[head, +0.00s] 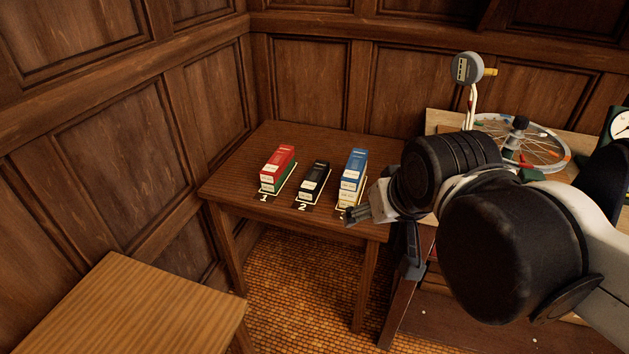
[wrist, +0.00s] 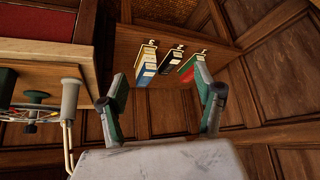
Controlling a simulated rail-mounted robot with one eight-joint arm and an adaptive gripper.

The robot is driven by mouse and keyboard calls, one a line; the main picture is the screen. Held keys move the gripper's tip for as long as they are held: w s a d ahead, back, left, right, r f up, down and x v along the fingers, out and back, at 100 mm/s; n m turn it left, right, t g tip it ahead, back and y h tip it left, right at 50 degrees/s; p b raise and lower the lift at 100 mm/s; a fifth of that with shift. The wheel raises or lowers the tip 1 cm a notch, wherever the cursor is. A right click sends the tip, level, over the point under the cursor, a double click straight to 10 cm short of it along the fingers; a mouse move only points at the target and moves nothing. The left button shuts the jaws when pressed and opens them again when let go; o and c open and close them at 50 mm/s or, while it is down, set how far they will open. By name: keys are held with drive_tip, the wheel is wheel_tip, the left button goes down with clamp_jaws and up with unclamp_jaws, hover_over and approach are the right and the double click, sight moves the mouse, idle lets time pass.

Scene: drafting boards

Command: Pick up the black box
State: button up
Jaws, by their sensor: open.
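The black box (head: 314,178) lies on a small dark wooden table, at the place marked 2, between a red box and a blue box. It also shows in the wrist view (wrist: 172,60), between the other two. My gripper (head: 354,213) is at the table's front right, near the blue box and apart from the black box. In the wrist view my gripper (wrist: 168,92) has its two fingers spread wide with nothing between them.
The red box (head: 279,163) sits at place 1 and the blue box (head: 352,170) at the right. A gauge on a stand (head: 467,70) and a spoked wheel (head: 530,146) occupy the bench at right. A lighter wooden table (head: 150,305) stands at front left. Panelled walls close off the back and left.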

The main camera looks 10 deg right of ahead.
drive_tip(key=w+r+m, duration=0.1)
drive_tip(key=w+r, duration=0.2)
drive_tip(key=w, duration=0.8)
drive_tip(key=m+g+h+b, duration=0.1)
drive_tip(key=m+g+h, duration=0.15)
drive_tip(key=m, duration=0.25)
hover_over(314, 175)
drive_tip(key=s+a, duration=0.2)
drive_tip(key=s, duration=0.2)
wheel_tip(314, 175, down, 20)
drive_tip(key=shift+g, duration=0.25)
drive_tip(key=x, duration=0.4)
drive_tip(key=b+x, duration=0.1)
drive_tip(key=x, duration=0.3)
drive_tip(key=shift+a, duration=0.2)
drive_tip(key=shift+a+b+x, duration=0.2)
drive_tip(key=shift+b+x, duration=0.2)
drive_tip(key=shift+x, duration=2.25)
drive_tip(key=shift+s, duration=0.1)
drive_tip(key=c, duration=1.4)
drive_tip(key=shift+c, duration=0.2)
